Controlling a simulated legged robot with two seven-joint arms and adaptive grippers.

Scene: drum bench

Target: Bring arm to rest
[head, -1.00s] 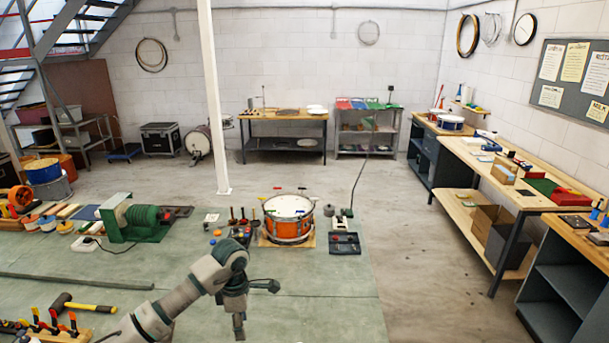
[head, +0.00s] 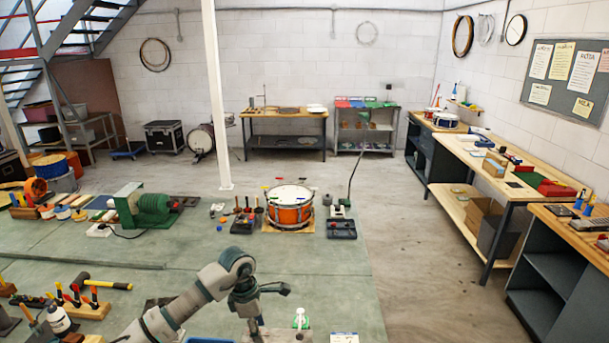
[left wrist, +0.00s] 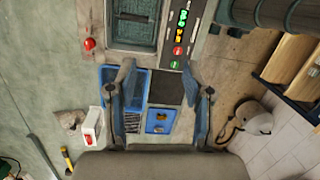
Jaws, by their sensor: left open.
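Below the fingers lie a blue tray (left wrist: 107,78) and a blue square item (left wrist: 161,119), apart from the gripper as far as I can tell. My right gripper is in neither view.
An orange snare drum (head: 290,207) stands beyond the arm on a wooden board. A green motor-like machine (head: 145,206) is left of it. Hammers and clamps (head: 85,298) lie at lower left. In the left wrist view are a red button (left wrist: 89,44) and a lit panel (left wrist: 181,20).

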